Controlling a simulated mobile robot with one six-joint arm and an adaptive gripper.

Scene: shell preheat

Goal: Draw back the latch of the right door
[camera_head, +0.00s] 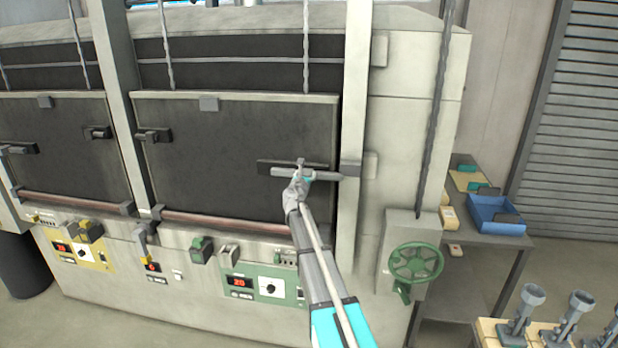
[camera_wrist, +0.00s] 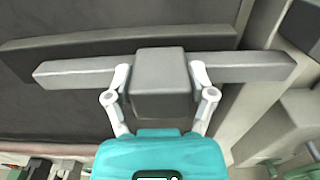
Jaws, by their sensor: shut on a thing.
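The right door (camera_head: 225,150) is a dark panel hanging in the furnace front, and it is closed. Its latch (camera_head: 325,174) is a grey bar lying across a dark plate at the door's right edge. The bar's right end reaches the grey keeper (camera_head: 350,170) on the frame post; I cannot tell whether it sits inside it. My gripper (camera_head: 299,174) is at the bar's left part. In the wrist view, my gripper (camera_wrist: 160,78) is shut on the latch's block-shaped knob (camera_wrist: 160,90), one finger on each side. The latch bar (camera_wrist: 245,67) runs out left and right behind the knob.
A left door (camera_head: 60,150) with its own latches stands beside it. Below are control panels (camera_head: 265,288) with knobs and levers. A green handwheel (camera_head: 416,262) is at the right. A side table with a blue tray (camera_head: 497,228) stands further right.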

